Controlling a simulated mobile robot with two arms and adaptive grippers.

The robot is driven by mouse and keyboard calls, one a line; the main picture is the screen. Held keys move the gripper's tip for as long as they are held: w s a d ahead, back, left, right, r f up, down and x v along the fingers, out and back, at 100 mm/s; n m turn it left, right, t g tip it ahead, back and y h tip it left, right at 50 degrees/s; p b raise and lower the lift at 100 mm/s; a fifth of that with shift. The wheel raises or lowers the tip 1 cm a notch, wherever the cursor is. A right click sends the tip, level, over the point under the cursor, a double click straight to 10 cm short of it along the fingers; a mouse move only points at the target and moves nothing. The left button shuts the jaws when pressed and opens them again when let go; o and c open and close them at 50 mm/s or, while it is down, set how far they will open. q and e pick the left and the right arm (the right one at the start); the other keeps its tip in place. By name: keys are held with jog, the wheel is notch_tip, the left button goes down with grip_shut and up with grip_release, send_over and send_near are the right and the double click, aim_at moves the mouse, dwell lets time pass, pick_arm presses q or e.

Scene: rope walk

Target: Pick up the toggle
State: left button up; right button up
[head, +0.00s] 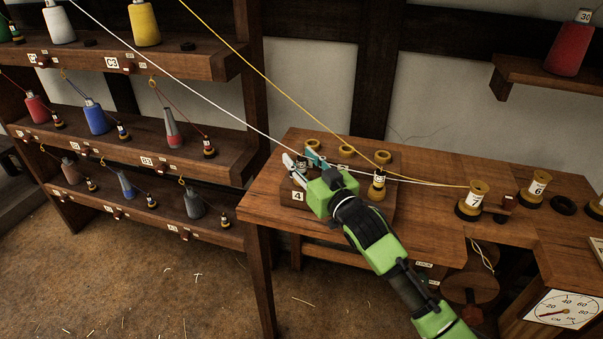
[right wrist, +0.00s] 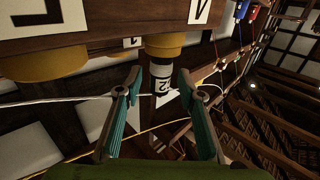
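In the head view my right gripper (head: 301,162) is at the left part of the ringed block on the bench and hides much of what is there. My left gripper is not in view.
The wooden block (head: 293,217) carries several yellow rings and a toggle marked 3 (head: 378,187). Yellow and white lines cross above the bench to spool 7 (head: 474,199). Spool 6 (head: 534,189) and a dial (head: 563,310) are at right. A rack (head: 190,60) of cones stands at left.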

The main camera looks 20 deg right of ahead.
grip_shut()
jog(key=shift+r, duration=0.1)
